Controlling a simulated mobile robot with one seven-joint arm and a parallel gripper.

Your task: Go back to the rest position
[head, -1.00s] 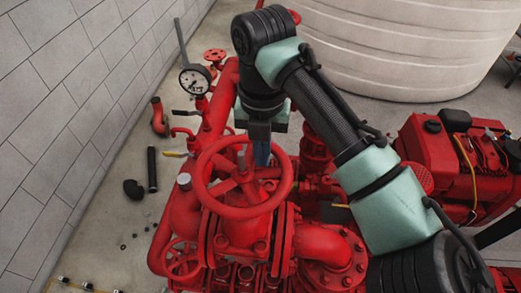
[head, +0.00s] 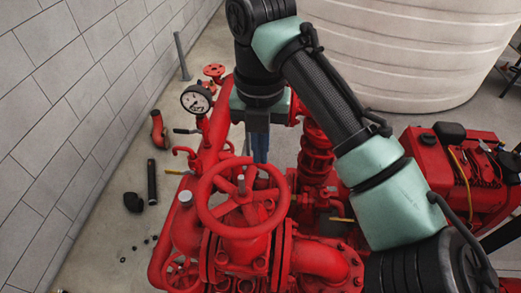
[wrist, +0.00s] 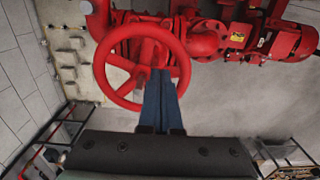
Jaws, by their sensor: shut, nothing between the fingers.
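My gripper (head: 260,152) points down behind the large red handwheel (head: 212,222) in the head view. Its blue fingers are together with nothing between them. In the wrist view the gripper (wrist: 161,74) shows its two blue fingers side by side, overlapping the lower right of the handwheel (wrist: 106,75) in the picture. I cannot tell from these views whether the fingers touch the wheel. The lower finger ends are partly hidden behind the wheel rim in the head view.
Red pipework (head: 180,225) with a pressure gauge (head: 196,100) stands left of my arm. A red engine (head: 450,180) is at the right, a large pale tank (head: 400,50) behind. A tiled wall (head: 60,110) bounds the left. Loose dark parts (head: 133,202) lie on the floor.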

